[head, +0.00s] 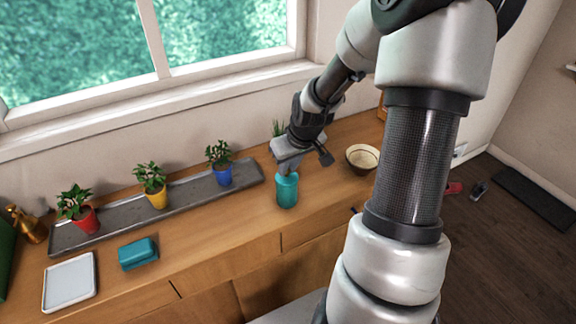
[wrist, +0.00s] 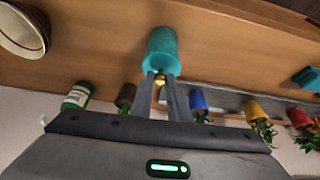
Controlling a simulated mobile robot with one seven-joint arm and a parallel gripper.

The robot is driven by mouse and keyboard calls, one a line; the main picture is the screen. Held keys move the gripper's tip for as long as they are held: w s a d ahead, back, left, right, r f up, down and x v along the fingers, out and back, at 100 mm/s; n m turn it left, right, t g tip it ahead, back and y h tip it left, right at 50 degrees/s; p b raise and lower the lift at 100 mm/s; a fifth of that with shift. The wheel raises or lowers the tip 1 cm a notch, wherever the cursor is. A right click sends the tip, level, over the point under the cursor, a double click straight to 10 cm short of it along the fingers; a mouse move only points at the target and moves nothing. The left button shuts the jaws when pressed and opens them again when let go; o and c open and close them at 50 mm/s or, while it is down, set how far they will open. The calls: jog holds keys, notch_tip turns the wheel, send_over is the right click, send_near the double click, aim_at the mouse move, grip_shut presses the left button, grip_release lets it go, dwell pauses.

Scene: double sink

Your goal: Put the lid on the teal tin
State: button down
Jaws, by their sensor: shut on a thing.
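The teal tin (head: 287,193) stands upright on the wooden counter, right of the plant tray; it also shows in the wrist view (wrist: 162,45). My gripper (head: 287,172) is directly above the tin, pointing down. In the wrist view its fingers (wrist: 160,83) are closed around a small gold knob (wrist: 160,77), which appears to belong to the lid. The lid is at the tin's top, and its teal blends with the tin. I cannot tell whether it is fully seated or slightly above the rim.
A bowl (head: 362,157) stands right of the tin. A dark tray (head: 110,230) with red, yellow and blue potted plants lies left. A teal block (head: 138,253) and white tray (head: 70,284) are farther left. A green bottle (wrist: 76,97) shows in the wrist view. Counter before the tin is clear.

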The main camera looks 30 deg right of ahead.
dwell(0.8)
jog(key=c, duration=1.6)
grip_release()
jog(key=shift+o, duration=0.4)
jog(key=o, duration=0.4)
jog(key=shift+r+p, duration=3.35)
jog(key=shift+r, duration=0.15)
jog(key=shift+c, duration=0.3)
